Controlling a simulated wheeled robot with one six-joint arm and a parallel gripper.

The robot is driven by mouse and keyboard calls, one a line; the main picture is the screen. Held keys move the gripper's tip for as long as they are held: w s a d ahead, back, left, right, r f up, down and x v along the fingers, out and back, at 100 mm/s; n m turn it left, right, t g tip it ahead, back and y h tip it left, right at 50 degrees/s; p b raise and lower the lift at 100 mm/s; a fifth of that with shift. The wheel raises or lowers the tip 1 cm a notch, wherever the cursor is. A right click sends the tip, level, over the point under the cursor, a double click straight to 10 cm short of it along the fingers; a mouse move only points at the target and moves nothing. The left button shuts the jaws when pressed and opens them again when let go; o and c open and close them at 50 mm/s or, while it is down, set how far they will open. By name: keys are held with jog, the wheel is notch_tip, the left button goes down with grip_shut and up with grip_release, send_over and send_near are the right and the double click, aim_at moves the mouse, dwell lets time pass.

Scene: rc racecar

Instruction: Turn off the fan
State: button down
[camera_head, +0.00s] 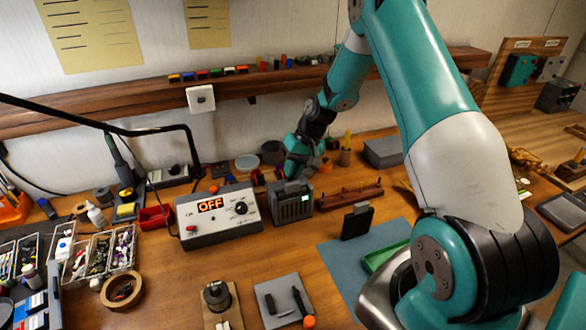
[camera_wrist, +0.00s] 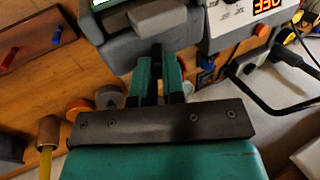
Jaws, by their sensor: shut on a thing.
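A grey vented box with a small green-lit screen (camera_head: 292,203), which I take for the fan, stands upright on the bench. In the wrist view its grey body (camera_wrist: 135,50) is at the top, with a pale grey block (camera_wrist: 155,17) on it. My gripper (camera_head: 297,165) is behind and above the box and points down. In the wrist view my gripper's green fingers (camera_wrist: 159,72) are close together around a narrow dark piece by the box. I cannot make out whether that piece belongs to the box. The fingertips are partly hidden.
A wall shelf (camera_head: 130,103) runs behind my arm.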

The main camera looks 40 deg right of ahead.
aim_at(286, 179)
jog(key=shift+w+a+h, duration=0.1)
jog(key=shift+h, duration=0.2)
jog(key=h, duration=0.1)
jog(key=a+g+h+b, duration=0.1)
jog(key=h, duration=0.2)
jog(key=shift+w+a+r+b, duration=0.15)
jog(key=shift+w+a+b, duration=0.15)
jog(key=shift+a, duration=0.1)
jog(key=shift+w+a+g+h+b, duration=0.1)
jog(key=shift+a+g+h, duration=0.2)
jog(key=shift+h, duration=0.45)
jog(key=shift+a+g+h+b, duration=0.15)
jog(key=shift+g+h, duration=0.15)
jog(key=shift+h, duration=0.5)
jog(key=shift+w+a+g+h+b, duration=0.1)
jog(key=shift+a+g+h, duration=0.2)
jog(key=shift+h, duration=0.45)
jog(key=c, duration=1.2)
grip_release()
jog(key=b+v, duration=0.1)
jog(key=v, duration=1.6)
jog(key=shift+b, duration=0.3)
jog(key=shift+s+a, duration=0.1)
jog(key=shift+a, duration=0.05)
